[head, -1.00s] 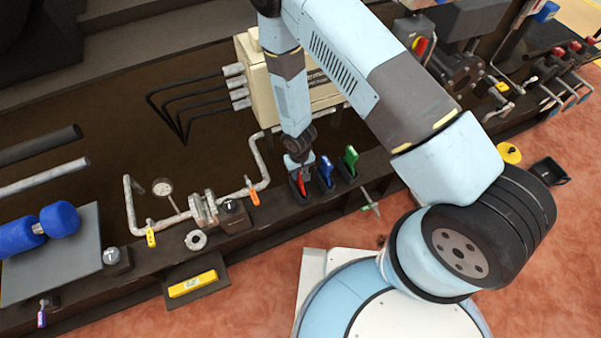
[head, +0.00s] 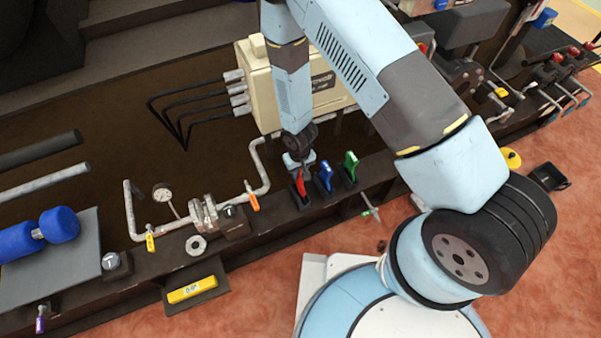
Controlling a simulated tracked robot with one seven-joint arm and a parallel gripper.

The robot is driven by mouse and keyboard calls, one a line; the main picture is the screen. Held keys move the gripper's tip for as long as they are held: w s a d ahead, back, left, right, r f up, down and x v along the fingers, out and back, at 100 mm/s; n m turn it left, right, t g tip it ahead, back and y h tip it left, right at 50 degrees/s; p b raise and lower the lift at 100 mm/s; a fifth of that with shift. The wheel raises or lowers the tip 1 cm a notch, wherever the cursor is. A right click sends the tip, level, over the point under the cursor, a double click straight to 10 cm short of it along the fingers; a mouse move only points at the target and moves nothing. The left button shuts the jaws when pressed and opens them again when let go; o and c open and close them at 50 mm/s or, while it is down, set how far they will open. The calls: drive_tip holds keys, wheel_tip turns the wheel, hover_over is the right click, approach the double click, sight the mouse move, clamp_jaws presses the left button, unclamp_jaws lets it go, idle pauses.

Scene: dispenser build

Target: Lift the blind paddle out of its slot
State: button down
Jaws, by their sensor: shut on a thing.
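Three coloured paddles stand in dark slots in a row on the dark ledge: a red paddle (head: 301,188), a blue paddle (head: 325,175) and a green paddle (head: 351,160). No label shows which one is the blind paddle. My gripper (head: 300,174) points down over the red paddle, at the left end of the row, and is shut on its upper part. The lower part of the red paddle is in or just above its dark slot (head: 297,204); I cannot tell which. The fingertips are small and partly hidden.
A pipe with a flange (head: 205,213) and an orange-handled valve (head: 252,197) lies left of the slots. A cream box (head: 262,92) stands behind. A yellow level (head: 192,289) lies on a front shelf. A small valve (head: 370,205) sticks out in front.

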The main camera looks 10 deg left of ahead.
drive_tip(key=shift+r, duration=2.75)
drive_tip(key=shift+r, duration=2.5)
